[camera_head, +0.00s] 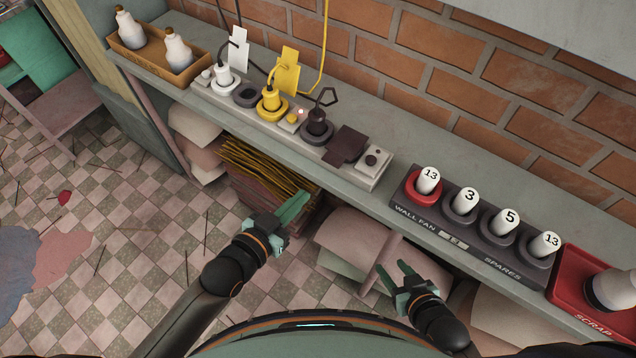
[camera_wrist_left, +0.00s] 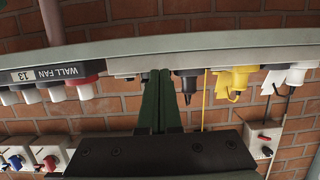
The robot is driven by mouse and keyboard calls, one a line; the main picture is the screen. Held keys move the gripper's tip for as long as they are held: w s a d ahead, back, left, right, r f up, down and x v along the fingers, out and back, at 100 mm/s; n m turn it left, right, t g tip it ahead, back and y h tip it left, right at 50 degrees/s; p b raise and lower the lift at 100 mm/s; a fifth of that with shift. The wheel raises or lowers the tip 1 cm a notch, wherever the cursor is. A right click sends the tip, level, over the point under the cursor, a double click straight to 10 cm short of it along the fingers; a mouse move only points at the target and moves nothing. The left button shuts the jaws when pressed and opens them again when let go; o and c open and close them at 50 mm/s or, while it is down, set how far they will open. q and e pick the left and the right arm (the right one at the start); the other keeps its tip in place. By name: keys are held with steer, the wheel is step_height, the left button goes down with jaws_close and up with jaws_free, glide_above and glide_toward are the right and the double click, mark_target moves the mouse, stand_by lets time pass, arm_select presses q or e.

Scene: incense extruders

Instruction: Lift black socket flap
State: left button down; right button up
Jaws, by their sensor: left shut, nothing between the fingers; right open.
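The black socket flap (camera_head: 346,146) lies on the white power strip (camera_head: 293,122) on the shelf in the head view, between a black plug (camera_head: 316,127) and a switch block (camera_head: 374,159). It looks closed over its socket. My left gripper (camera_head: 304,198) is shut and empty, in front of the shelf and apart from the flap. In the left wrist view, which is upside down, its fingertips (camera_wrist_left: 160,72) point at the shelf edge beside the black plug (camera_wrist_left: 187,86); I cannot make out the flap there. My right gripper (camera_head: 389,270) is open and empty, lower right.
A white plug (camera_head: 223,73) and a yellow plug (camera_head: 271,98) stand on the strip with tags and cords. A labelled rack (camera_head: 452,243) with numbered white cylinders and a red scrap tray (camera_head: 570,290) stand right. A box with bottles (camera_head: 148,60) stands left. Papers lie below the shelf.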

mark_target(343, 147)
arm_select(q)
steer(key=shift+h, duration=0.3)
steer(key=w+d+b, duration=0.1)
steer(key=w+d, duration=0.1)
steer(key=w+d+r, duration=0.1)
steer(key=d, duration=0.1)
steer(key=shift+w+b, duration=0.4)
arm_select(e)
steer(key=shift+s+d+f, duration=0.15)
steer(key=shift+s+f, duration=0.05)
steer(key=shift+f, duration=0.8)
arm_select(q)
steer(key=shift+w+d+r, duration=0.1)
steer(key=shift+d, duration=0.05)
arm_select(e)
steer(key=shift+w+r, duration=0.15)
steer(key=shift+r, duration=0.05)
arm_select(q)
steer(key=shift+w+d+r, duration=0.2)
steer(key=shift+w+d, duration=0.65)
steer(key=shift+w, duration=0.25)
arm_select(e)
steer(key=shift+r, duration=0.15)
arm_select(q)
steer(key=shift+r+p, duration=0.1)
steer(key=shift+p, duration=0.3)
arm_select(e)
steer(key=shift+r, duration=0.1)
